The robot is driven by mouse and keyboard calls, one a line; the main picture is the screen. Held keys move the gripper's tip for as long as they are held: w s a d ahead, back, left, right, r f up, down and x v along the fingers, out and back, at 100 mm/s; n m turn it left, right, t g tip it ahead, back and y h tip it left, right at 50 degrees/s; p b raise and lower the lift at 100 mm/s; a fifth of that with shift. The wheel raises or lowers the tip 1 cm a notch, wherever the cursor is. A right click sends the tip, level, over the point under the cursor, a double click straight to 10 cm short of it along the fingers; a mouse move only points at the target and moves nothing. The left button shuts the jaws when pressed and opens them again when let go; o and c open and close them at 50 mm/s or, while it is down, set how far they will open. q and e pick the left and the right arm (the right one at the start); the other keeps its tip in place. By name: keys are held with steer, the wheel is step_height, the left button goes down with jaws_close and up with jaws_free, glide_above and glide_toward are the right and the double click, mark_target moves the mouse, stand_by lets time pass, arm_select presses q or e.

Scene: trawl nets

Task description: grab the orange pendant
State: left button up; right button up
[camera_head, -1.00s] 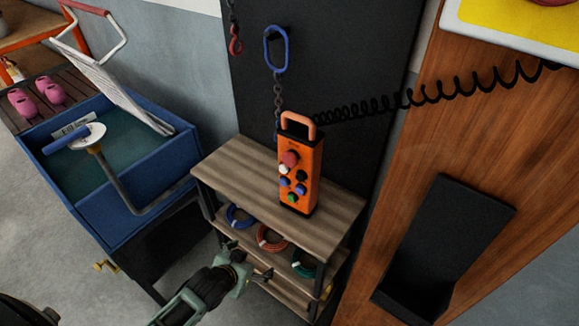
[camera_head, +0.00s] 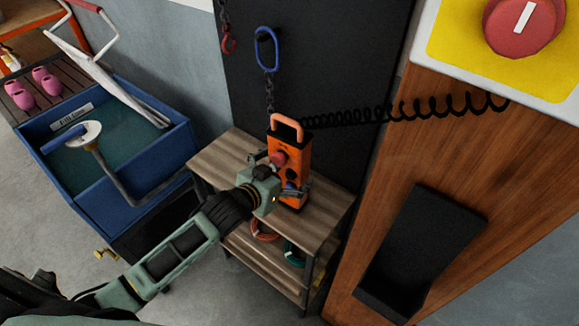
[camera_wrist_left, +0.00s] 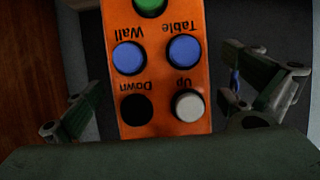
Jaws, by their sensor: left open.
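The orange pendant (camera_head: 296,150) is a box with coloured buttons and a handle on top. It hangs upright from a chain in front of the black panel, above the wooden shelf top. My left gripper (camera_head: 276,178) is at the pendant's front and hides part of its buttons. In the left wrist view the pendant (camera_wrist_left: 158,75) appears upside down, with buttons marked Wall, Table, Down and Up. It lies between the open fingers of the left gripper (camera_wrist_left: 158,110), with a gap visible on each side. My right gripper is not in view.
A wooden shelf unit (camera_head: 222,160) with coiled cables stands below. A black coiled cord (camera_head: 400,110) runs right to a yellow panel (camera_head: 455,40) with a red knob. A blue bin (camera_head: 170,155) stands at left. A black holder (camera_head: 425,250) is on the wooden board.

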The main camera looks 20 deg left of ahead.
arm_select(q)
steer(key=shift+x, duration=0.85)
steer(key=c, duration=1.9)
steer(key=shift+r, duration=0.15)
steer(key=shift+c, duration=0.2)
steer(key=shift+w+r, duration=0.1)
